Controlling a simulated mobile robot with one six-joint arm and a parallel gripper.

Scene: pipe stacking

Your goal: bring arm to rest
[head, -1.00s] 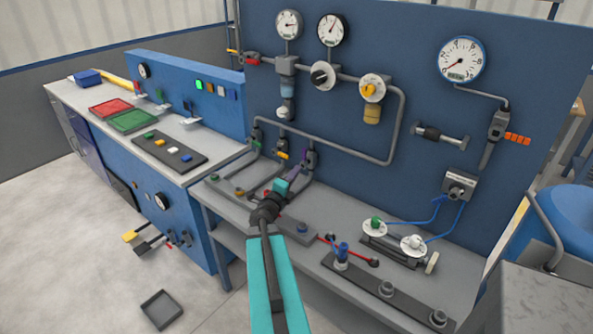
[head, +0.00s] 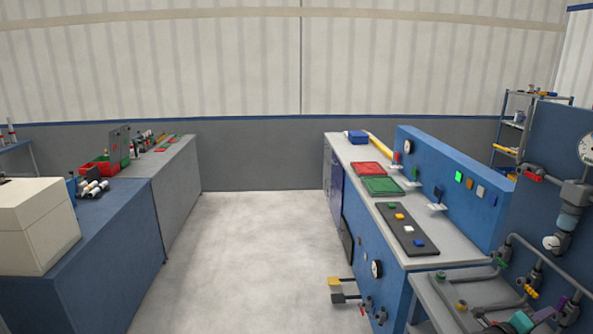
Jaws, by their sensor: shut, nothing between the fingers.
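My gripper (head: 524,321) shows only in part at the bottom right edge of the head view, as a teal block with dark parts beside it. It is low over the grey bench with the pipes and valves. It is shut and I see nothing held in it. The rest of my arm is cut off by the lower edge of the picture.
A clear pale floor aisle (head: 255,235) runs ahead between two rows of benches. On the left are a cream box (head: 38,225) and small white cylinders (head: 95,188). On the right are red (head: 368,168) and green trays (head: 381,186) and a blue panel (head: 450,165).

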